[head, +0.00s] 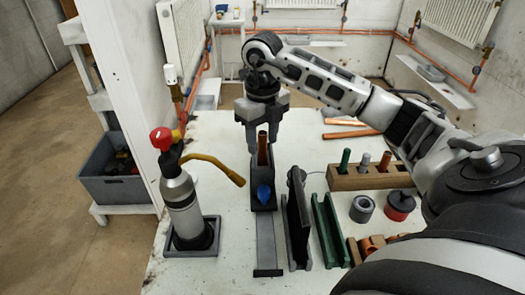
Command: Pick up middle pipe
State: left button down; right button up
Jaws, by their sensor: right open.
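Copper-coloured pipes lie at the back right of the white table, beyond my forearm. The middle pipe (343,122) lies between a short piece (331,112) and a longer front pipe (350,134). My right gripper (264,150) points down, left of these pipes and apart from them. Its fingers are open on either side of an upright reddish-brown piece (262,146) standing in a dark holder (264,196). I cannot tell whether they touch it. My right forearm passes close to the pipes' right ends in the picture. My left gripper is not in view.
A torch with a red knob (161,138) stands in a tray at left. A wooden rack (370,179), grey cylinder (362,208), red tin (399,205) and green channel (330,230) stand at right. A blue-tipped item (264,194) is in the dark holder.

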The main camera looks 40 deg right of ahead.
jog(key=shift+f, duration=1.1)
grip_shut()
jog(key=shift+r, duration=0.15)
